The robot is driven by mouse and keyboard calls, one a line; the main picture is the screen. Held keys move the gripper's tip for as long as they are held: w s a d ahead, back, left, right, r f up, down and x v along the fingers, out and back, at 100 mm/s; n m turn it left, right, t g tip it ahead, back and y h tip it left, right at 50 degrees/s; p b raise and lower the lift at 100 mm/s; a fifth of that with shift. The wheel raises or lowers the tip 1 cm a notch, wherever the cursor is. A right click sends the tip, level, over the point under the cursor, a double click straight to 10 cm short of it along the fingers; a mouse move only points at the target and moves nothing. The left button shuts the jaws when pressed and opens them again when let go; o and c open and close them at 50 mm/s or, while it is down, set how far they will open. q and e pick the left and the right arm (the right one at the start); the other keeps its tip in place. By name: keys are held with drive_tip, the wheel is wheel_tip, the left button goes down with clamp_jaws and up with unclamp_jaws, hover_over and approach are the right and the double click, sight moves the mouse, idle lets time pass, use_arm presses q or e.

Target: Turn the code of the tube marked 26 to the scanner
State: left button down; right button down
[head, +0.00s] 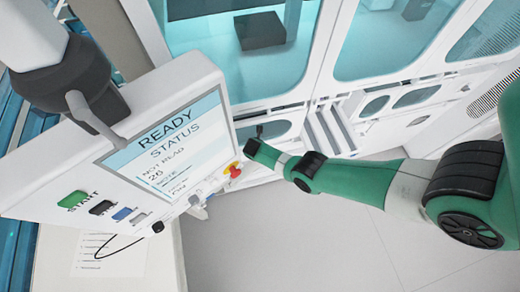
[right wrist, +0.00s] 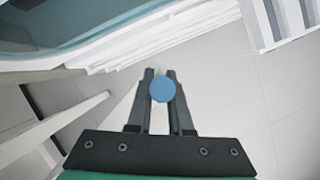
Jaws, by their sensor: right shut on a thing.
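My right gripper (right wrist: 161,72) is shut on a tube with a round blue cap (right wrist: 162,89). In the right wrist view I look at the cap end-on, so the tube's body, number and code are hidden. In the head view my green right arm comes in from the right, and the right gripper (head: 254,146) is small at its end, right of the console. The console screen (head: 170,142) reads "READY", "STATUS", "NOT READ" and "26". I cannot make out the scanner for certain. My left gripper is not in view.
The white console (head: 50,170) carries a green START button (head: 74,199), other small buttons and a red stop knob (head: 233,170). White cabinets with teal windows (head: 384,35) stand behind. A paper sheet (head: 110,256) lies at the lower left. The pale floor (head: 300,235) is clear.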

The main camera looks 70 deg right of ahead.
drive_tip(key=shift+w+m+g, duration=0.1)
drive_tip(key=shift+m+g, duration=0.2)
drive_tip(key=shift+m, duration=0.5)
drive_tip(key=shift+b, duration=0.3)
drive_tip(key=shift+d+m, duration=0.1)
drive_tip(key=shift+m, duration=0.4)
drive_tip(key=shift+f+b, duration=0.15)
drive_tip(key=shift+b, duration=0.2)
drive_tip(key=c, duration=0.8)
unclamp_jaws()
